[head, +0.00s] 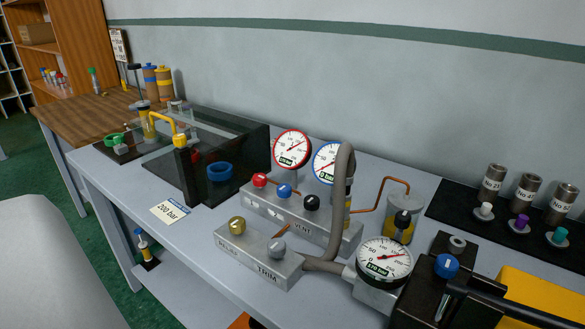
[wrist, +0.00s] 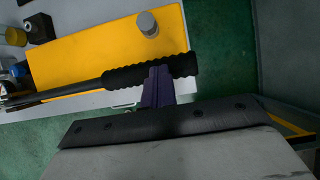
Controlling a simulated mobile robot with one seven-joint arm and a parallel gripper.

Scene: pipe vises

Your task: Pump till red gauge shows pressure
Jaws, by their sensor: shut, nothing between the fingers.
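The red-rimmed gauge (head: 291,148) stands on a grey valve block; its small digital readout is too small to read surely. A blue-rimmed gauge (head: 326,160) is beside it, partly behind a grey hose. A third gauge (head: 385,260) stands at the hand pump, needle toward the right. The black pump lever (head: 495,308) runs out at lower right. In the wrist view, the lever's ribbed grip (wrist: 125,77) lies across a yellow body. My gripper (wrist: 158,72) is shut, its purple fingers against or just over the grip; contact cannot be told. It is outside the head view.
The valve block (head: 275,210) carries red, blue and black knobs. A front block (head: 258,262) has a brass and a grey knob. A card (head: 171,211) reads "200 bar". The yellow pump body (head: 540,295) is at lower right. Labelled cylinders (head: 527,192) stand on a black mat.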

